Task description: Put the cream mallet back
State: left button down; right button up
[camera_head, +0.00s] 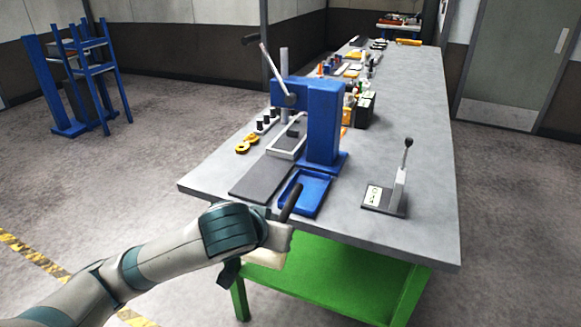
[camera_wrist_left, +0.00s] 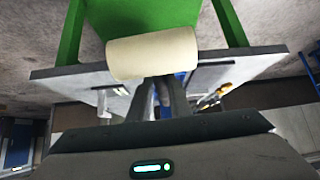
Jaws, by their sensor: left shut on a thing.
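The cream mallet's head is a pale cylinder (camera_wrist_left: 153,53) that shows large in the left wrist view, just beyond my fingers. In the head view part of the cream head (camera_head: 264,259) shows below my left wrist, and a dark handle (camera_head: 291,203) sticks up above it. My left gripper (camera_wrist_left: 160,98) is shut on the mallet at the front edge of the workbench (camera_head: 405,235). In the head view my wrist hides most of the grip. My right gripper is not in view.
A blue tray (camera_head: 304,209) and a dark grey mat (camera_head: 262,180) lie near the front edge. A blue press (camera_head: 322,122) stands behind them. A grey block with an upright lever (camera_head: 386,199) stands at right. Bare bench top lies around it.

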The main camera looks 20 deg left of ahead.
pick_arm(q)
notch_tip(320, 180, down, 10)
jog(key=s, duration=0.2)
jog(key=shift+s, duration=0.4)
jog(key=shift+f, duration=0.1)
